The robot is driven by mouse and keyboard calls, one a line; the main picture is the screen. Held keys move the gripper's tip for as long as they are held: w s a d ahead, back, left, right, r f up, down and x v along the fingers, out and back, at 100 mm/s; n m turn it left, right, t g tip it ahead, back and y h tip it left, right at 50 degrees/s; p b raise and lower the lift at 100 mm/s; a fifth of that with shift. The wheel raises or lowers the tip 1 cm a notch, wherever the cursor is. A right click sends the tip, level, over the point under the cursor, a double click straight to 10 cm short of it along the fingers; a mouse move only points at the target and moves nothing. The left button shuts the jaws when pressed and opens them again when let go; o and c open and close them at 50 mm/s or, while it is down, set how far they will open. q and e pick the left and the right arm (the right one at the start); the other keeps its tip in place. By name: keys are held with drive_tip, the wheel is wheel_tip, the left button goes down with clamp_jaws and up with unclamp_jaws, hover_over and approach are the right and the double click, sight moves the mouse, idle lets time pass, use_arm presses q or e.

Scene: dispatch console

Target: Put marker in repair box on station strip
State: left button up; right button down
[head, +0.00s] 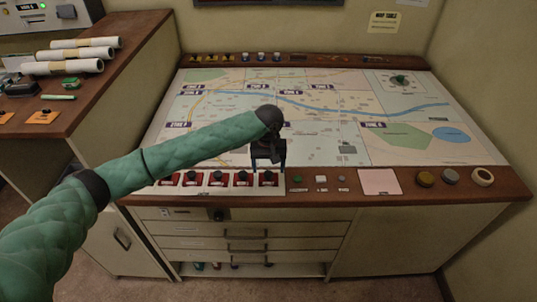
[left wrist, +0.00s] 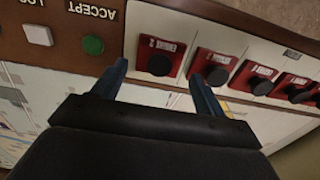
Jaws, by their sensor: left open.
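The station strip (head: 218,187) lies along the console's front edge, with several red plates (head: 217,181) that each carry a dark round piece. My left gripper (head: 268,163) is open above the strip's right end. In the left wrist view, the strip (left wrist: 225,35) runs across the top. The endmost red plate (left wrist: 174,44) and its black round piece (left wrist: 159,65) show between my spread fingers (left wrist: 160,80), with nothing seen gripped. The plate labels are too small to read, so I cannot tell which is the repair box or which piece is the marker. My right gripper is out of view.
A green button (left wrist: 93,45) and a white button (left wrist: 38,34) sit beside the strip. Right of them are pink paper (head: 379,182) and round rolls (head: 450,176). Small pieces (head: 261,57) stand along the back ledge. The map (head: 330,125) is mostly clear. Paper rolls (head: 65,67) lie left.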

sight(269, 174)
use_arm(q)
wheel_tip(269, 174, up, 8)
drive_tip(key=b, duration=0.2)
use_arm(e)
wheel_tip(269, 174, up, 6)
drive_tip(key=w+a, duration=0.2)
use_arm(q)
drive_tip(key=shift+f, duration=0.1)
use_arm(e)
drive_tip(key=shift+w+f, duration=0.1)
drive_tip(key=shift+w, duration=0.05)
